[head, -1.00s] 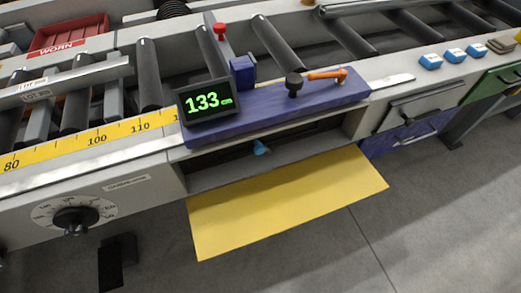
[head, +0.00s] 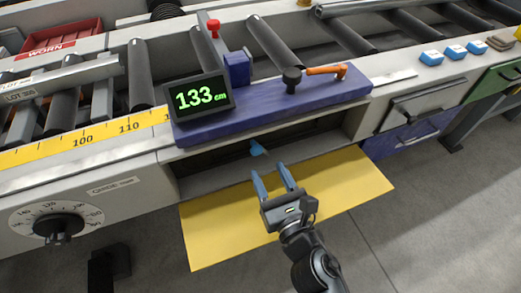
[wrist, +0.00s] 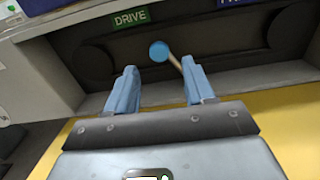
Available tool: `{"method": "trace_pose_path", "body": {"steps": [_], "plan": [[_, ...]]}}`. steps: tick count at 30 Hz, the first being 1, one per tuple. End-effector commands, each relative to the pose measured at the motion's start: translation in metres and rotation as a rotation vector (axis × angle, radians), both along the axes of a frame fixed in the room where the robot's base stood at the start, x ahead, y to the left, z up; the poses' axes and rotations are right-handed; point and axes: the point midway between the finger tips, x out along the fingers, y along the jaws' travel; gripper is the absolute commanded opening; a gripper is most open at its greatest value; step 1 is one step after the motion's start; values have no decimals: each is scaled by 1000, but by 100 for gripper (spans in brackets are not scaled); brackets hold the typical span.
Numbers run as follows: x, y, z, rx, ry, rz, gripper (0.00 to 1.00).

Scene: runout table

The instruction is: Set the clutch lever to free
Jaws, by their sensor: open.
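The clutch lever (head: 258,149) has a blue knob and sits inside the dark recess below the purple carriage. In the wrist view its round blue knob (wrist: 159,51) stands just beyond my fingertips, and its pale stem slants down to the right, so the knob leans left toward the green DRIVE label (wrist: 130,17). A blue label (wrist: 232,2) at the top right is cut off. My gripper (head: 272,172) is open and empty in front of the recess. The knob shows in the gap between the fingers, apart from them.
The recess has a pale front ledge (head: 215,187) and a yellow floor mat (head: 215,235) below. The purple carriage (head: 290,105) above carries a display reading 133 cm (head: 201,96), a black knob (head: 291,79) and an orange handle (head: 326,70). A dial (head: 58,226) is at left.

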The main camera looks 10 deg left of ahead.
Motion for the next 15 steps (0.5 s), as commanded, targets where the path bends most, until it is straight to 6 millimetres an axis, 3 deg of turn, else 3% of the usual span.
{"method": "trace_pose_path", "body": {"steps": [15], "plan": [[52,37,1,-15,-12,2,53]]}}
